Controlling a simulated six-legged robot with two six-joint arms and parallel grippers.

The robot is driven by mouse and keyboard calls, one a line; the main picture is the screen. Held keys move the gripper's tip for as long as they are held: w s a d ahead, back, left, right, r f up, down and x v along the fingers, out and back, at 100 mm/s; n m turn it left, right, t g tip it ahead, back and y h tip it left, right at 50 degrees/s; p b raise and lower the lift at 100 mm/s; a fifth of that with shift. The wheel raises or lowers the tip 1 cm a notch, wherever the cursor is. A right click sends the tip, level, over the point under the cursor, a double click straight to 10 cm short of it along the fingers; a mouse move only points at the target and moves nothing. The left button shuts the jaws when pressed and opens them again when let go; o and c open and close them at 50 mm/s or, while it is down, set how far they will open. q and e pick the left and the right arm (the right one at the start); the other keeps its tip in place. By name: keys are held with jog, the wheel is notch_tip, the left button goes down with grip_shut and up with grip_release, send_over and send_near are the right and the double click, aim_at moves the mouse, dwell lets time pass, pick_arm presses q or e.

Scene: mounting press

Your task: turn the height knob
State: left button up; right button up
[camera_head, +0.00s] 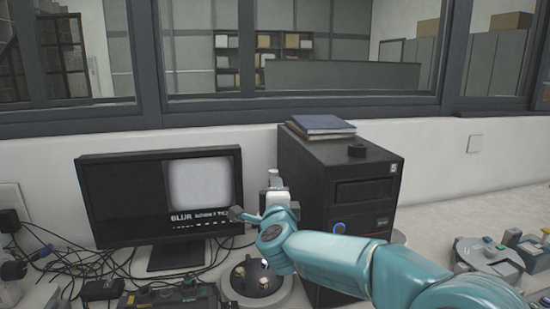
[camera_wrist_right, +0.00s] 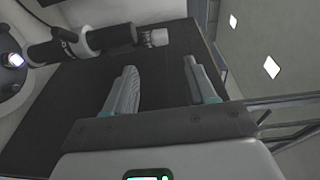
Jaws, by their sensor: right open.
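A black cylindrical shaft with pale bands (camera_wrist_right: 85,43) shows in the right wrist view. It ends in a light grey knob (camera_wrist_right: 156,37), which looks like the height knob. My right gripper (camera_wrist_right: 160,66) is open, with one finger on either side of an empty gap. The knob lies beyond the fingertips, apart from them. In the head view my teal right arm reaches in from the right, and its end covers much of the stand there. The knob cannot be made out in that view. My left gripper is not in view.
A round base with a dark lit dome (camera_head: 255,277) stands below my right wrist. A monitor (camera_head: 160,200) is on the left, with tangled cables (camera_head: 60,265) beside it. A black computer tower (camera_head: 345,185) stands close behind my arm. Small equipment (camera_head: 487,255) lies at right.

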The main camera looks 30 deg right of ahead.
aim_at(272, 171)
pick_arm(q)
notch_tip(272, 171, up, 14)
jog(key=p, duration=1.2)
pick_arm(e)
jog(key=w+d+n+h, duration=0.1)
jog(key=w+d+n, duration=0.1)
jog(key=w+n, duration=0.2)
jog(key=w+d+n+h, duration=0.1)
jog(key=w+d+n, duration=0.1)
jog(key=w+n, duration=0.3)
jog(key=w+d+n+g, duration=0.1)
jog(key=w+d+n, duration=0.1)
jog(key=w+n, duration=0.2)
jog(key=shift+w+d+r+n+h, duration=0.1)
jog(key=shift+w+d+n+h, duration=0.1)
jog(key=shift+n, duration=0.55)
jog(key=shift+w+d+n+h, duration=0.15)
jog(key=shift+n+h, duration=0.05)
jog(key=shift+n, duration=0.55)
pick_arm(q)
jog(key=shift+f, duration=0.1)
